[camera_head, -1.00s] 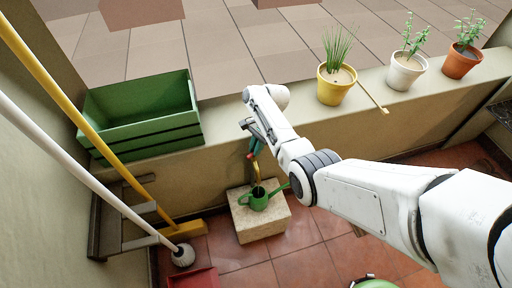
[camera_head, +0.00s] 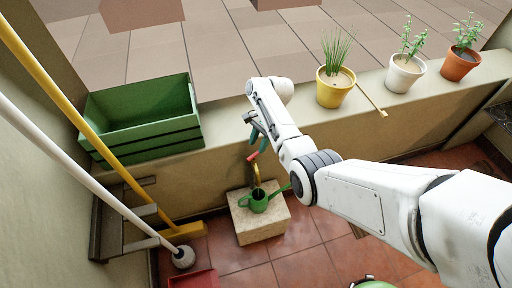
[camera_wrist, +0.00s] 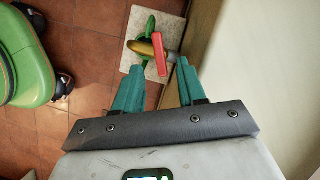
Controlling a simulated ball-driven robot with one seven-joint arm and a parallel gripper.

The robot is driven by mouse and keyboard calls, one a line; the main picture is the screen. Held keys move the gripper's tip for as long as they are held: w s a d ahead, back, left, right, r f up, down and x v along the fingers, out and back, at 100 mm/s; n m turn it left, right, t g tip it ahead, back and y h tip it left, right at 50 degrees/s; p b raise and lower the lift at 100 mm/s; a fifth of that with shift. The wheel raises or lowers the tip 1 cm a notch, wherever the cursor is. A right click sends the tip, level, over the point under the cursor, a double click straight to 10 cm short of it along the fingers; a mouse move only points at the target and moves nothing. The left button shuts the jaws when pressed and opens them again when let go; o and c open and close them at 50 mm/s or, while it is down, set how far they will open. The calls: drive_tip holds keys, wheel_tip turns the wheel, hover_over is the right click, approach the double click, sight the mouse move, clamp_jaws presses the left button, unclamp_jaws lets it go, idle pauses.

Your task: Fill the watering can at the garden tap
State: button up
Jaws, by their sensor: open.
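The green watering can (camera_head: 258,203) stands upright on a pale stone block (camera_head: 262,227) below the brass garden tap (camera_head: 257,174) on the wall. The tap has a red lever (camera_head: 253,156). My gripper (camera_head: 258,138) is open and empty, just above the tap, its teal fingers pointing down toward it. In the wrist view the red lever (camera_wrist: 161,56) shows in front of the gap between my fingertips (camera_wrist: 159,72); no finger grips it. The tap (camera_wrist: 146,47) partly covers the can (camera_wrist: 151,24) there. I cannot tell whether water runs.
A green crate (camera_head: 140,120) and yellow, white and terracotta pots (camera_head: 334,90) stand on the ledge, with a thin stick (camera_head: 373,99). Yellow and white long-handled tools (camera_head: 85,110) lean at left by a step stool (camera_head: 130,215). A red tray (camera_head: 192,280) lies on the tiled floor.

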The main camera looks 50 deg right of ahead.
drive_tip(key=v, duration=0.7)
drive_tip(key=shift+p, duration=0.45)
